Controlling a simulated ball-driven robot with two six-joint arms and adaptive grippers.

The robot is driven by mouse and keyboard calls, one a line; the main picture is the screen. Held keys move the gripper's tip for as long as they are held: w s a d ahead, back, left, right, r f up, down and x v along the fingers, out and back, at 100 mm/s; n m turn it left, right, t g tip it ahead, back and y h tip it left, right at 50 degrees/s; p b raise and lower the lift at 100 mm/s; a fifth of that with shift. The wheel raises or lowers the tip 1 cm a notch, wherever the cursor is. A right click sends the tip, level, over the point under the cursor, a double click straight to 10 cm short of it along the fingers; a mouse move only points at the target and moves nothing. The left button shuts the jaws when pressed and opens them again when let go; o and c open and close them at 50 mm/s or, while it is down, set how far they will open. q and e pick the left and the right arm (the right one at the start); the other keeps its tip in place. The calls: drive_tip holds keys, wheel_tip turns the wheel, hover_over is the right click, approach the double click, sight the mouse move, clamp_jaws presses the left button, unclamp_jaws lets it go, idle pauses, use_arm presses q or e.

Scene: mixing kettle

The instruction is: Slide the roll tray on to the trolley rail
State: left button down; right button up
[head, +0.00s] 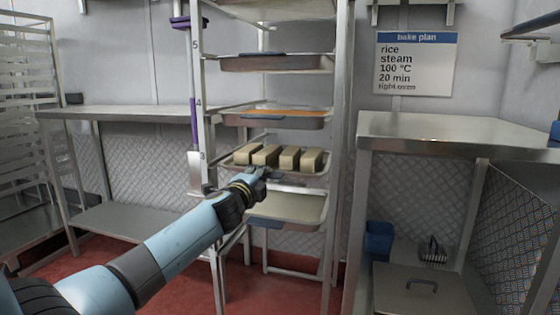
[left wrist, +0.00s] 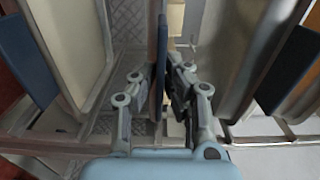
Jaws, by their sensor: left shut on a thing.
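The roll tray (head: 318,171) is at the trolley's level marked 3 and carries several pale rolls (head: 266,155). It looks about level. The trolley (head: 200,115) is an upright metal frame with rails, and its rail beside the tray is partly hidden. My left gripper (head: 266,174) reaches in from the left to the tray's front edge, just below the rolls. In the left wrist view my left gripper (left wrist: 156,78) is shut on an upright-looking dark blue grip plate (left wrist: 160,45). I cannot tell how far the tray sits on its rails.
Above are a tray with orange contents (head: 275,112) and a higher tray (head: 280,65). Below is an empty-looking tray (head: 300,208) with a blue grip. A metal counter (head: 450,130) stands right, another bench (head: 120,111) left. A bake plan sign (head: 416,63) hangs behind.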

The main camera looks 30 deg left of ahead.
use_arm(q)
drive_tip(key=shift+s+r, duration=0.1)
drive_tip(key=shift+s, duration=0.05)
drive_tip(key=p+v, duration=0.1)
drive_tip(key=v, duration=0.7)
drive_tip(key=shift+s, duration=0.3)
drive_tip(key=c, duration=1.4)
unclamp_jaws()
drive_tip(key=shift+d, duration=0.1)
drive_tip(key=shift+o, duration=0.6)
drive_tip(key=shift+f, duration=0.3)
drive_tip(key=o, duration=0.4)
drive_tip(key=shift+r, duration=0.15)
drive_tip(key=shift+s, duration=0.15)
drive_tip(key=v, duration=0.6)
drive_tip(key=shift+s+d, duration=0.2)
drive_tip(key=shift+s, duration=0.1)
drive_tip(key=shift+r, duration=0.1)
